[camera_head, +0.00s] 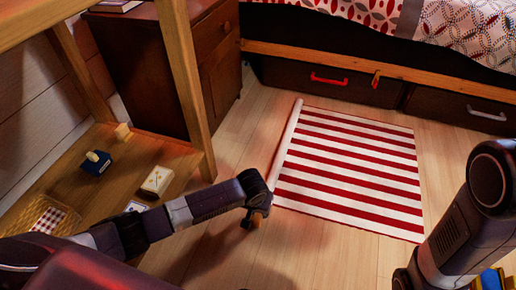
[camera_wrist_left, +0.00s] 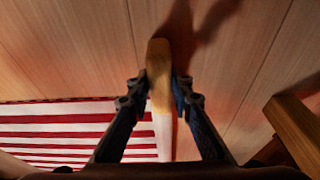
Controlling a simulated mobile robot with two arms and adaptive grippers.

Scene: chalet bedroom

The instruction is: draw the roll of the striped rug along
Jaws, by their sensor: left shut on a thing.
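The red-and-white striped rug (camera_head: 350,168) lies flat on the plank floor, with its roll (camera_head: 287,148) as a pale, narrow tube along its left edge. My left gripper (camera_head: 253,215) is at the near end of the roll, and it hides that end in the head view. In the left wrist view the two fingers of my left gripper (camera_wrist_left: 160,92) are shut on the roll (camera_wrist_left: 161,115), one on each side, with its tan end sticking out past them. The rug's stripes (camera_wrist_left: 70,128) show to the left. My right gripper is not in view.
A wooden desk (camera_head: 185,75) with a lower shelf (camera_head: 115,185) holding small items stands at left. A dark cabinet (camera_head: 150,75) is behind it. The bed, with drawers (camera_head: 330,83) underneath, closes off the back. Bare floor (camera_head: 225,145) lies left of the roll.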

